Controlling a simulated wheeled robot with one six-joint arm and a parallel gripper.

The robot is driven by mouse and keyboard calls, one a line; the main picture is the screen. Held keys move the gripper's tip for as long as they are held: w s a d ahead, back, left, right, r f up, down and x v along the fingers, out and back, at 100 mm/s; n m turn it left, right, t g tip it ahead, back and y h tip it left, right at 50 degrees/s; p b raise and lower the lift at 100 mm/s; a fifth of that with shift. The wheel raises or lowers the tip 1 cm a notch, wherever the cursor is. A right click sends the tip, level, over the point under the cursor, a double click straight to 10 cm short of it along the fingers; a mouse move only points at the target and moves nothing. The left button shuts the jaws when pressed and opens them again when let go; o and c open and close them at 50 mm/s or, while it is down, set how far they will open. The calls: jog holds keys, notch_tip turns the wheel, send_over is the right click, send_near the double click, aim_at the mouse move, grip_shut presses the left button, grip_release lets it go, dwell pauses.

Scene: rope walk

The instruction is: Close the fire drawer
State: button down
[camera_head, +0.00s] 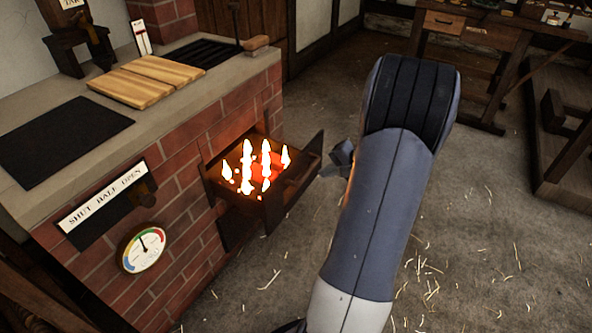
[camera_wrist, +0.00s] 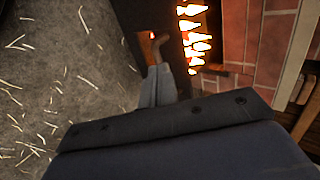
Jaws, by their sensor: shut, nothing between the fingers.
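The fire drawer (camera_head: 292,183) stands pulled out of the brick stove, with bright flames burning inside it. In the wrist view its dark front (camera_wrist: 130,25) and the flames show at the top. My gripper (camera_head: 342,158) is shut and empty, just outside the drawer's front near its right end. In the wrist view my fingers (camera_wrist: 158,80) point toward the drawer, close to its front. Whether they touch it I cannot tell. My arm covers part of my gripper in the head view.
The brick stove (camera_head: 175,190) carries a wooden slatted board (camera_head: 150,80), a black plate (camera_head: 60,140), a "SHUT HALF OPEN" sign (camera_head: 105,197) and a round gauge (camera_head: 143,249). A wooden workbench (camera_head: 480,35) stands at the back right. Straw litters the open floor (camera_head: 470,240).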

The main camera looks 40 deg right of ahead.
aim_at(285, 176)
jog(key=b+x, duration=0.2)
jog(key=x, duration=0.8)
jog(key=shift+d, duration=0.15)
jog(key=shift+w+a, duration=0.25)
jog(key=shift+w, duration=0.35)
jog(key=shift+w+a, duration=0.25)
jog(key=shift+w, duration=0.35)
jog(key=shift+w+a, duration=0.25)
jog(key=shift+w, duration=0.45)
